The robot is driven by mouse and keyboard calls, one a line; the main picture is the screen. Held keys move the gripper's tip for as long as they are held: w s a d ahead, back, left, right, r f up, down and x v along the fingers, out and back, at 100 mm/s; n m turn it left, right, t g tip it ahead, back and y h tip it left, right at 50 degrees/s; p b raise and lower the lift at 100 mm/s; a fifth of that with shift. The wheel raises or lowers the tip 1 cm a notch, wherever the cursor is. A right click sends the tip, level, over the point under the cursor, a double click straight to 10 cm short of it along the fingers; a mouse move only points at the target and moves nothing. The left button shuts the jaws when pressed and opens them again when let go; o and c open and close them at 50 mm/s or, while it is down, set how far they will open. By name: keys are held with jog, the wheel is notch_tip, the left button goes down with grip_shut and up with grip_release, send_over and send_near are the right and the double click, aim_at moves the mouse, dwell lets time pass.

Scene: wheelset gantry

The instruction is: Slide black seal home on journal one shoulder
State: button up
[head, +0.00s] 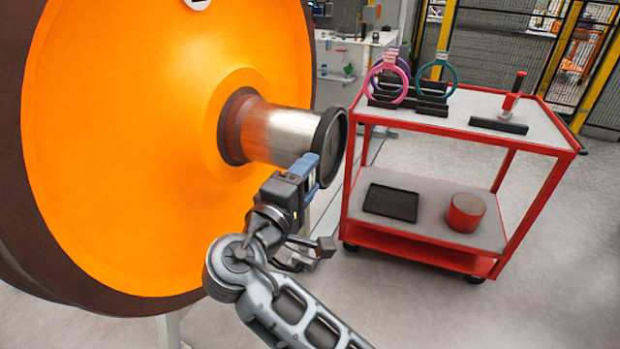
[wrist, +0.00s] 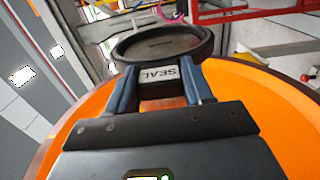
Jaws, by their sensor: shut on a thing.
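The black seal (head: 338,142) is a ring at the outer end of the bare metal journal (head: 283,133), which sticks out from the orange wheel (head: 130,150). It stands roughly upright at the journal's end; whether it is around the journal or just in front of it I cannot tell. The dark brown shoulder (head: 234,127) is at the wheel end, with bare journal between it and the seal. My gripper (head: 312,171) is shut on the seal's lower rim. In the wrist view, the blue fingers (wrist: 160,88) flank a tab marked SEAL on the black seal (wrist: 165,42).
A red cart (head: 455,135) stands to the right. It carries pink, purple and teal rings (head: 437,76) in black holders and a red-handled tool (head: 512,92). Its lower shelf has a black tray (head: 391,203) and a red cylinder (head: 465,212).

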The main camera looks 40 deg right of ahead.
jog(key=shift+w+a+b, duration=0.25)
jog(key=shift+w+a, duration=0.25)
jog(key=shift+w, duration=0.9)
jog(key=shift+w+a+b, duration=0.2)
jog(key=shift+w+a, duration=0.35)
jog(key=shift+w, duration=0.85)
jog(key=shift+w+a+b, duration=0.25)
jog(key=shift+w+a, duration=0.25)
jog(key=shift+w, duration=0.9)
jog(key=shift+w+a+b, duration=0.45)
jog(key=shift+w+b, duration=0.1)
jog(key=shift+w, duration=0.65)
jog(key=shift+w+a+b, duration=0.4)
jog(key=shift+w+b, duration=0.1)
jog(key=shift+w, duration=0.7)
jog(key=shift+w+a+b, duration=0.45)
jog(key=shift+w+b, duration=0.1)
jog(key=shift+w, duration=0.65)
jog(key=o, duration=1.2)
